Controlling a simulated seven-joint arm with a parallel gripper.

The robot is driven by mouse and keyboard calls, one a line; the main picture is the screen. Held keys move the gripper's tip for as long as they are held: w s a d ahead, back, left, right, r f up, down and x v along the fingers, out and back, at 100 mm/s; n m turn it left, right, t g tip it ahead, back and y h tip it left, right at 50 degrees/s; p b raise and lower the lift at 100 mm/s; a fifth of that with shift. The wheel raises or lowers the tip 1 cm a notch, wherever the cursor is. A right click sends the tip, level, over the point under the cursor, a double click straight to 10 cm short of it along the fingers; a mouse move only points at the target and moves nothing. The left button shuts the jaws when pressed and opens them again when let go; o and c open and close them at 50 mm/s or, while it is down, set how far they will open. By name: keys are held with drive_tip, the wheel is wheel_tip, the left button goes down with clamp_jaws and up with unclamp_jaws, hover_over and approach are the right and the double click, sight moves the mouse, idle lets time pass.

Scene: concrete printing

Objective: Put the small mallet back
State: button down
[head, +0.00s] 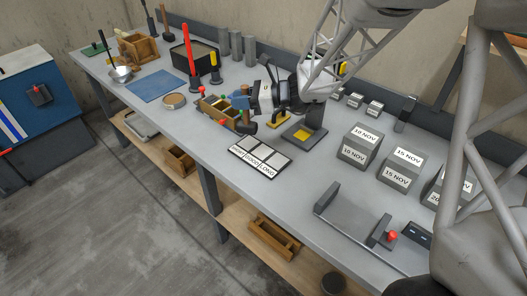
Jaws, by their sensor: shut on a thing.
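My gripper (254,101) is over the middle of the bench, pointing left in the head view. A larger dark-headed mallet (167,34) stands upright at the far back.
A label board (260,157) lies in front of the gripper. Grey blocks marked with dates (360,146) stand to the right. A black bin (193,54), a red upright tool (188,50) and grey cylinders (223,42) stand behind to the left. A blue mat (157,85) lies farther left.

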drive_tip(key=s+d+f+m+t+h, duration=0.1)
drive_tip(key=s+d+f+m+t, duration=0.1)
drive_tip(key=s, duration=0.4)
drive_tip(key=s+d+f+m+t+h, duration=0.1)
drive_tip(key=s+d+f+m+t, duration=0.2)
drive_tip(key=s+d+f+t, duration=0.1)
drive_tip(key=s+d+t, duration=0.1)
drive_tip(key=s+d, duration=0.1)
drive_tip(key=d, duration=0.1)
drive_tip(key=shift+s+m+h, duration=0.3)
drive_tip(key=shift+s+h, duration=0.05)
drive_tip(key=shift+h, duration=0.05)
drive_tip(key=w+a, duration=0.2)
drive_tip(key=w, duration=0.6)
drive_tip(key=w+a+f, duration=0.1)
drive_tip(key=w, duration=0.6)
drive_tip(key=shift+w+a+f, duration=0.15)
drive_tip(key=shift+w+a, duration=0.2)
drive_tip(key=shift+f, duration=1.8)
drive_tip(key=shift+f, duration=0.15)
drive_tip(key=c, duration=1)
unclamp_jaws()
drive_tip(key=shift+o, duration=0.2)
